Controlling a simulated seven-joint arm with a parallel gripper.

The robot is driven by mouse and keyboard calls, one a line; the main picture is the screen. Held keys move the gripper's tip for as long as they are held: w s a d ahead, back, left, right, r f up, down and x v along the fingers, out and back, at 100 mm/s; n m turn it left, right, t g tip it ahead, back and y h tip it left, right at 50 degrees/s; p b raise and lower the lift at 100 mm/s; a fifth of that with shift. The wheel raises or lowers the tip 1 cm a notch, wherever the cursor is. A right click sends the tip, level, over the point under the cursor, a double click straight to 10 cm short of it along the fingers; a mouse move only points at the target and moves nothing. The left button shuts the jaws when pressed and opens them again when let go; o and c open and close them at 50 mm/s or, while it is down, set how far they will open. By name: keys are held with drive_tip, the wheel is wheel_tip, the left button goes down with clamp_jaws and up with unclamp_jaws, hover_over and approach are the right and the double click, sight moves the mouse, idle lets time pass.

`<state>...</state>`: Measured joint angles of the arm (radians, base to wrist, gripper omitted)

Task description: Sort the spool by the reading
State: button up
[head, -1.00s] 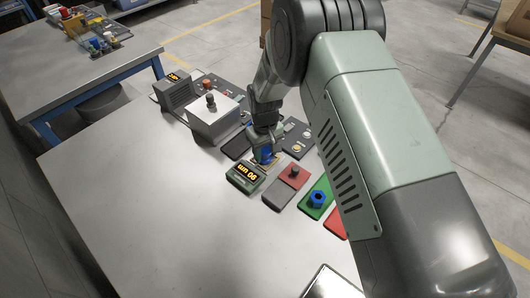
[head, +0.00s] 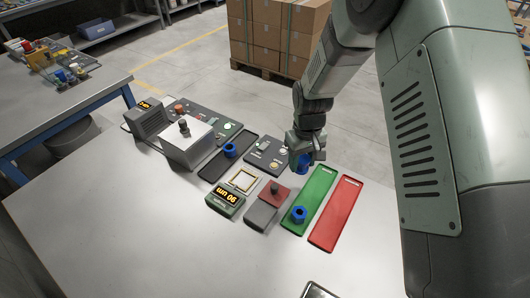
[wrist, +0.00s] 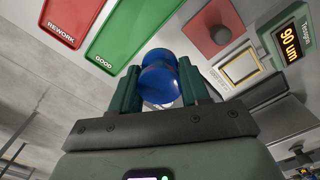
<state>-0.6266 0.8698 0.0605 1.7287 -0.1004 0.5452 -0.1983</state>
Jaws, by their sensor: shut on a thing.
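The red tray (head: 335,213), labelled REWORK, is empty. The gauge display (head: 224,199) reads 90 um, also in the wrist view (wrist: 291,36). The yellow-framed pad (head: 243,180) behind it is empty.
A black tray (head: 220,164) holds a blue spool (head: 230,149). A grey-and-red block with a knob (head: 268,205) stands beside the green tray. A white box with a knob (head: 187,143) and a dark display unit (head: 148,120) stand at left. The front table is mostly clear.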

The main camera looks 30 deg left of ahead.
hover_over(315, 191)
drive_tip(key=shift+m, duration=0.5)
drive_tip(key=shift+f, duration=3.6)
drive_tip(key=shift+s+f, duration=0.1)
drive_tip(key=shift+f, duration=0.4)
drive_tip(key=o, duration=1.3)
drive_tip(key=shift+c, duration=0.2)
